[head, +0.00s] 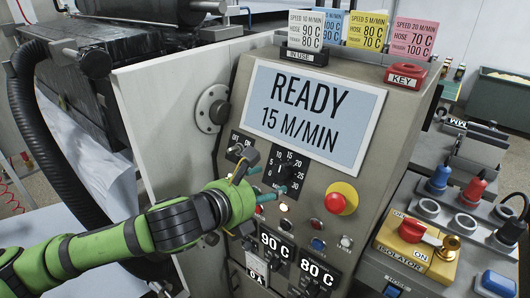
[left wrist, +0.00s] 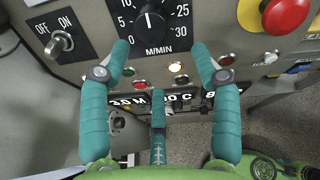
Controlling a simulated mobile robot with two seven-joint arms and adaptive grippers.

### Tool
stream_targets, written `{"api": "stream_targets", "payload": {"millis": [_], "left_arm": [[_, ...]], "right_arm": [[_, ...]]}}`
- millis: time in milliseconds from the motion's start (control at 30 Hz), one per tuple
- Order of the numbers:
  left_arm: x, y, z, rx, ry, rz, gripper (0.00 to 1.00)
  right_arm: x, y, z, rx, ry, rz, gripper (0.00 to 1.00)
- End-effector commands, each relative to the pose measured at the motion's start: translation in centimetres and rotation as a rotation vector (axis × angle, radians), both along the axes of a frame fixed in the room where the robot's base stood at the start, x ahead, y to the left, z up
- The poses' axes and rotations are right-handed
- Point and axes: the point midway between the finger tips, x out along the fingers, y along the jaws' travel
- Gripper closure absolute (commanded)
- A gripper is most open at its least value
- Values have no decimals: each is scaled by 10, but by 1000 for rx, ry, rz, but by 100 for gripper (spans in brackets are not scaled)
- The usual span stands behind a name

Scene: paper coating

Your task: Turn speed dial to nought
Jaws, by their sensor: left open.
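The speed dial (left wrist: 150,20) is a black knob on a black plate marked M/MIN in the left wrist view. Its white pointer line points roughly up, between the numbers on the left and right. In the head view the dial (head: 285,170) is partly hidden by my left gripper (head: 270,182). The display (head: 311,115) reads READY 15 M/MIN. My left gripper, also in the left wrist view (left wrist: 161,50), is open and empty, its teal fingers apart just below the dial. I cannot tell if a finger touches the panel. My right gripper is not in view.
A red emergency button (head: 341,198) stands out right of the dial. An OFF/ON toggle switch (left wrist: 60,42) is left of it. Small lamps and buttons lie below. A yellow isolator box (head: 416,248) with a red handle is at the right, and a red key block (head: 405,76) sits on top.

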Motion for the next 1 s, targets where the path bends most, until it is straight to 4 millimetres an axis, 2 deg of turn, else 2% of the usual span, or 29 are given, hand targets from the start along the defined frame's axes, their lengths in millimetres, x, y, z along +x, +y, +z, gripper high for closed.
{"api": "stream_targets", "payload": {"millis": [33,133,600,967,1000], "left_arm": [[2,2,12,37,-28,-16,37],[6,2,15,75,-54,-33,37],[53,-28,-9,75,-57,-34,37],[59,-32,-12,75,-58,-35,37],[59,-32,-12,75,-58,-35,41]], "right_arm": [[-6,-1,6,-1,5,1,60],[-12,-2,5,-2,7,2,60],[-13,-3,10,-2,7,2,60],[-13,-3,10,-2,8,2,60],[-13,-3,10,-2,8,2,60]]}}
